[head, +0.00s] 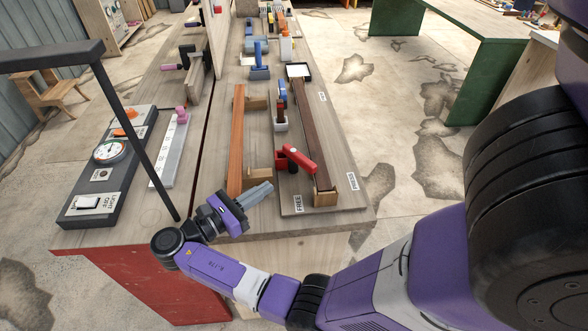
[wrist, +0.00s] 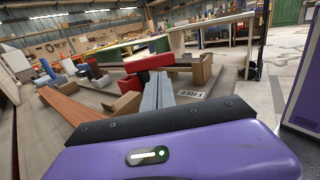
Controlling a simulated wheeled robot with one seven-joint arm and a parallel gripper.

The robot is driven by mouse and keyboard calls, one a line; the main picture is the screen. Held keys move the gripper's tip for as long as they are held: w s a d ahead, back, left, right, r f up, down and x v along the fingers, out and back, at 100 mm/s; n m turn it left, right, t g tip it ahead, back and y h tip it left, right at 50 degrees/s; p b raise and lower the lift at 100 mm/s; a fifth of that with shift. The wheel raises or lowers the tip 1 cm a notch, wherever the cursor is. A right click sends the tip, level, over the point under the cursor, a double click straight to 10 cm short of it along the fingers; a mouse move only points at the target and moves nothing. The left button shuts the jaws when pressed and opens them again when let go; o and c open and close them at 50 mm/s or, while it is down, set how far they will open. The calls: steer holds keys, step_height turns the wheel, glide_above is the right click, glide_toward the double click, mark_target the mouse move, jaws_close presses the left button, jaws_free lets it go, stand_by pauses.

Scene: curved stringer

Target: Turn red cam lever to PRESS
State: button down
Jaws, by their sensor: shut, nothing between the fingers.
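The red cam lever (head: 299,158) stands at the near end of the fixture board (head: 300,204), its red handle slanting down to the right. A white FREE label (head: 299,204) lies at the board's near left and a PRESS label (head: 352,181) at its right edge. My gripper (head: 262,191) is shut and empty, just left of and nearer than the lever, apart from it in the head view. In the wrist view the shut grey fingers (wrist: 158,92) point toward the red lever (wrist: 148,63), with the FREE label (wrist: 192,95) to their right.
A dark curved strip (head: 311,135) runs along the board beside the lever, ending at a wooden block (head: 326,197). A reddish wooden strip (head: 237,140) lies to the left. A control panel (head: 109,160) and a black post (head: 135,138) stand farther left.

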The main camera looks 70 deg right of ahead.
mark_target(303, 165)
steer(key=p+x, duration=0.2)
steer(key=x, duration=0.8)
steer(key=shift+s+d, duration=0.15)
steer(key=shift+d, duration=0.15)
